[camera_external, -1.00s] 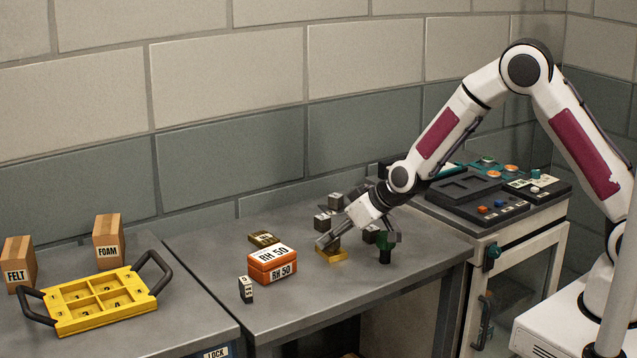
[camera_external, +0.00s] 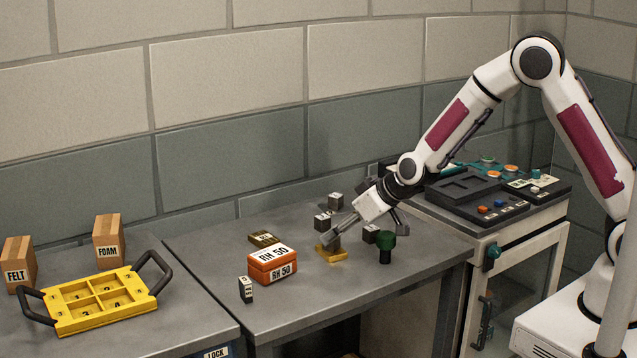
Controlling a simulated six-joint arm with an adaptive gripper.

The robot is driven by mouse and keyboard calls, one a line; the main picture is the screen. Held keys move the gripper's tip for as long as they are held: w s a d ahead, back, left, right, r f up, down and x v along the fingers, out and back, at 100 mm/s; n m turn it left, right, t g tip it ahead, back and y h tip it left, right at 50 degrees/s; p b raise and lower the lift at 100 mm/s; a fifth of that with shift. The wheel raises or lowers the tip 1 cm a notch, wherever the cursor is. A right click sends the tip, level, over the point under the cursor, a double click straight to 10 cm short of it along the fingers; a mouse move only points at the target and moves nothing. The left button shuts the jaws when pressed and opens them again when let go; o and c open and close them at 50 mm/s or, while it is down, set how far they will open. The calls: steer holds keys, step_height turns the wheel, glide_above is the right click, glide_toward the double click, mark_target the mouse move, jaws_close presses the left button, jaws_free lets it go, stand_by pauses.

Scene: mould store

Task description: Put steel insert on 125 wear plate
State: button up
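A small yellow plate (camera_external: 331,254) lies on the middle bench, and a dark grey block (camera_external: 333,243) appears to sit on it. Any marking on either is too small to read, so I cannot tell for sure which is the 125 wear plate. My gripper (camera_external: 368,227) is just right of and above the yellow plate, with its fingers spread apart. One finger reaches close over the grey block; whether it touches cannot be told. Other grey blocks stand close by: one (camera_external: 371,234) under the gripper, one (camera_external: 323,222) and one (camera_external: 336,200) behind the plate.
A green-topped knob piece (camera_external: 386,244) stands right of the plate. A yellow handled tray (camera_external: 75,320) is on the left bench.

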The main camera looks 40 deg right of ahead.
steer(key=v, duration=0.9)
steer(key=shift+s, duration=0.2)
steer(key=shift+r, duration=0.15)
stand_by(0.8)
steer(key=s+d+r+m+g, duration=0.1)
steer(key=s+d+r, duration=1)
steer(key=d, duration=0.2)
steer(key=s+d+m+g+h, duration=0.1)
steer(key=s+d+m+h, duration=0.2)
steer(key=s+d, duration=1.1)
steer(key=s, duration=0.4)
steer(key=shift+d+r+g+h, duration=0.3)
steer(key=shift+d+r, duration=0.05)
